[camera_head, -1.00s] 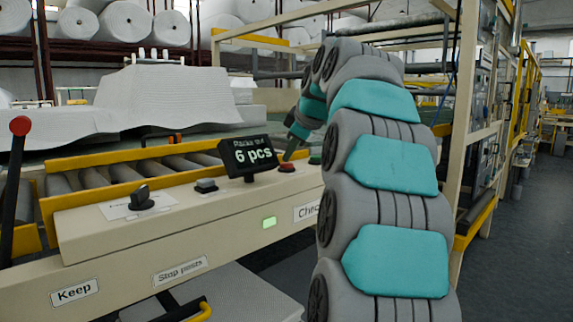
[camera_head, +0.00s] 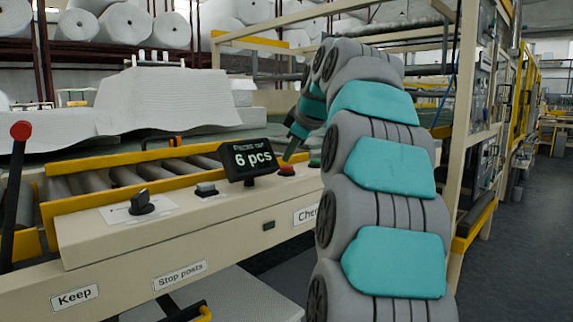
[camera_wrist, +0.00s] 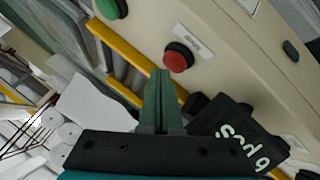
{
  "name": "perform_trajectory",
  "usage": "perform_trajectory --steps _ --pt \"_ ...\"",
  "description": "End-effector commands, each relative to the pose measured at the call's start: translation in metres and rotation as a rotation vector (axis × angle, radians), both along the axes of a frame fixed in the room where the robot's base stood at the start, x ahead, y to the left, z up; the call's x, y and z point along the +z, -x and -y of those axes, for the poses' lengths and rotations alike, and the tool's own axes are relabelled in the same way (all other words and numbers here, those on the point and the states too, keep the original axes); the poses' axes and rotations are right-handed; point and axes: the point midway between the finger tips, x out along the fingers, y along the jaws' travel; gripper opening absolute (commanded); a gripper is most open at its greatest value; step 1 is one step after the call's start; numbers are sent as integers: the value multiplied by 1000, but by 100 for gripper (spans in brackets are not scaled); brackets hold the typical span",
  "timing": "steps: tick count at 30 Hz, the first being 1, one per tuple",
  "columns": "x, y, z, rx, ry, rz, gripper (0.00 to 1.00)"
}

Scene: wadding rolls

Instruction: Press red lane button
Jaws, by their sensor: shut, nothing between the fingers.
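The red button (camera_head: 287,170) sits on the sloped top of the cream console, right of the black display. In the wrist view the red button (camera_wrist: 178,57) is round with a black collar, beside a small label. My gripper (camera_head: 288,157) is shut and empty, pointing down just above the red button. In the wrist view its green fingertips (camera_wrist: 160,74) show close beside the button, leaving the red cap in view. A small gap seems to separate them; contact cannot be told for sure.
The display (camera_head: 251,160) reading "6 pcs" stands close left of my gripper. A green button (camera_wrist: 111,8) lies beyond the red one. A grey push button (camera_head: 206,189) and a black knob (camera_head: 141,203) are farther left. A roller conveyor (camera_head: 120,175) runs behind the console.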

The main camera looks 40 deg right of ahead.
Motion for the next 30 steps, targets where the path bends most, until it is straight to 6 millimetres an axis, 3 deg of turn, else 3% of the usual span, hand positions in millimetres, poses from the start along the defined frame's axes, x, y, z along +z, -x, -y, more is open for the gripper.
perform_trajectory --steps 15,30 --pt "9 0 0 -1 1 2 0" --pt "53 0 0 -1 1 2 0"
